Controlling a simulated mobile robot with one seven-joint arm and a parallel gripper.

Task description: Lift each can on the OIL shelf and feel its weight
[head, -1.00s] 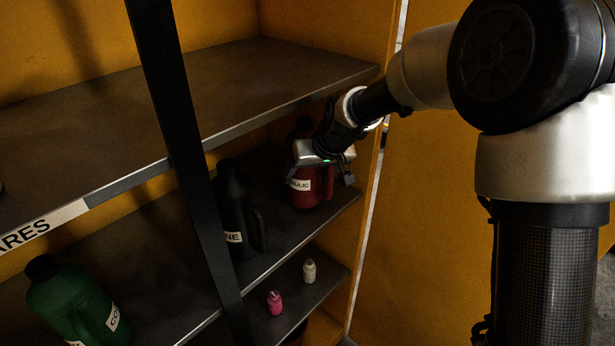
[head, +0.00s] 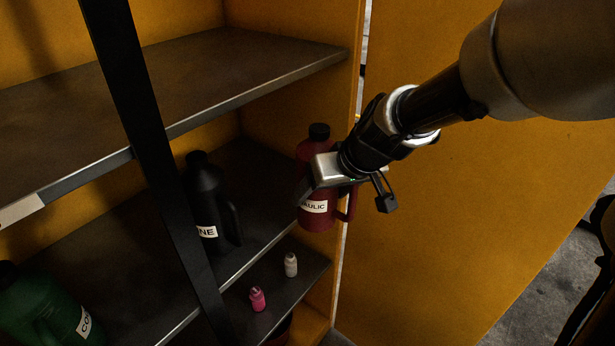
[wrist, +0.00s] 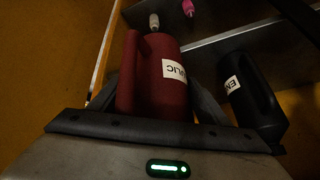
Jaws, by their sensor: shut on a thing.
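A dark red can (head: 317,212) with a black cap and a label ending "AULIC" is in my gripper (head: 342,192). My gripper is shut on it, with one finger on each side. In the head view the can overlaps the front edge of the middle shelf, close to the right side panel. The OIL sign is not visible.
A black upright post (head: 135,125) crosses in front of the shelves. A small pink bottle (head: 257,299) and a small white bottle (head: 291,265) stand on the lower shelf. The upper shelf (head: 220,75) is bare where visible. An orange panel (head: 450,220) stands to the right.

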